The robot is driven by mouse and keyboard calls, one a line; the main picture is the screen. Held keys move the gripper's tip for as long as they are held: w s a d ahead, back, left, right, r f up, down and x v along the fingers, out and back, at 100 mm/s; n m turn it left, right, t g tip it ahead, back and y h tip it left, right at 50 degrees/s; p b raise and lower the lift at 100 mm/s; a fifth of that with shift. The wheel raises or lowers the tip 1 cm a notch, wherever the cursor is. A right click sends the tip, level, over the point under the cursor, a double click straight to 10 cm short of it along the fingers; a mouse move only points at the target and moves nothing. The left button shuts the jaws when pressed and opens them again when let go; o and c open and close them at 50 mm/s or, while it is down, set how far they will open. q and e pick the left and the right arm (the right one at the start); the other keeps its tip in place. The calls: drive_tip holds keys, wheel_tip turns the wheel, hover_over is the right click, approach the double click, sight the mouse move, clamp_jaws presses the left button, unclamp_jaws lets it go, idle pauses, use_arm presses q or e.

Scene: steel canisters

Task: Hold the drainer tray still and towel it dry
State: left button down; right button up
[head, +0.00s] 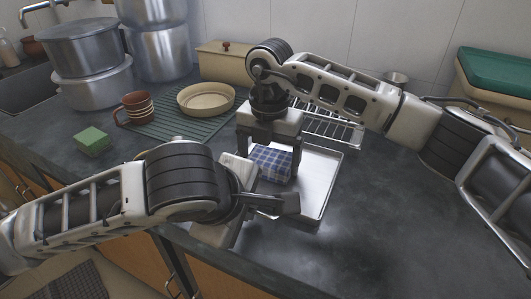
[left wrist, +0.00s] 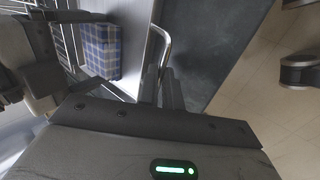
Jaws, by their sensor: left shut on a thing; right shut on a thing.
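The drainer tray (head: 325,170) is a shallow metal tray lying on the dark counter, and its rim also shows in the left wrist view (left wrist: 163,38). My left gripper (head: 290,205) is shut on the tray's near edge; its own body hides part of that side. A folded blue checked towel (head: 270,162) is on the tray's left part. My right gripper (head: 268,145) points down from above and is shut on the towel. The towel also shows in the left wrist view (left wrist: 102,48), beside the rim.
A wire rack (head: 330,127) stands behind the tray. Steel pots (head: 90,60) stand at back left. The counter right of the tray is clear.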

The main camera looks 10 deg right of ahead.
drive_tip(key=shift+s+d, duration=0.8)
drive_tip(key=shift+d, duration=0.35)
drive_tip(key=shift+f, duration=0.1)
drive_tip(key=shift+w+a+f, duration=0.15)
drive_tip(key=shift+w+a, duration=0.3)
drive_tip(key=shift+a, duration=0.3)
drive_tip(key=shift+w+a+f, duration=0.1)
drive_tip(key=shift+w+a, duration=0.35)
drive_tip(key=shift+a, duration=0.3)
drive_tip(key=shift+r, duration=3.15)
drive_tip(key=shift+w, duration=0.1)
